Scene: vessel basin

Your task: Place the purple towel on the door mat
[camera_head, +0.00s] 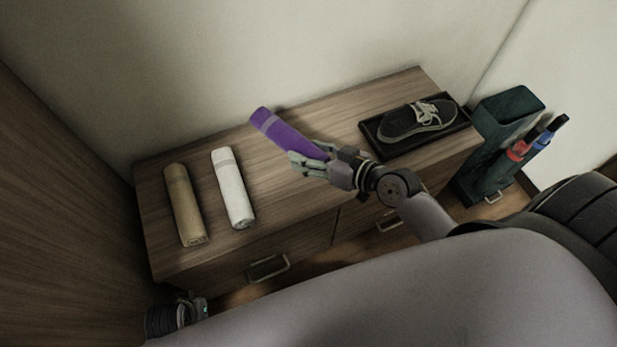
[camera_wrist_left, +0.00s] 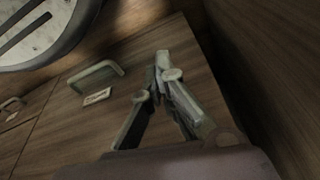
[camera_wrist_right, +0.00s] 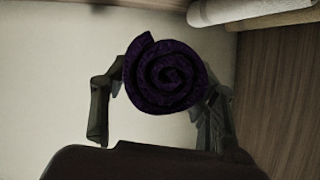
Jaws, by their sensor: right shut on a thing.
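The purple towel (camera_head: 285,133) is rolled up, with a paler band near its far end. My right gripper (camera_head: 308,160) is shut on its near end and holds it tilted over the cabinet top. In the right wrist view the towel (camera_wrist_right: 166,76) shows its spiral end between the two fingers. My left gripper (camera_wrist_left: 158,82) is low beside the cabinet front, its fingers drawn together with nothing between them. In the head view only a part of it shows at the bottom left. I see no door mat in any view.
A tan roll (camera_head: 184,205) and a white roll (camera_head: 233,188) lie on the wooden cabinet (camera_head: 300,217). A shoe (camera_head: 416,119) sits in a black tray (camera_head: 378,146) on its right. A dark green stand (camera_head: 497,140) with umbrellas (camera_head: 530,147) is beside it. Walls close in behind and left.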

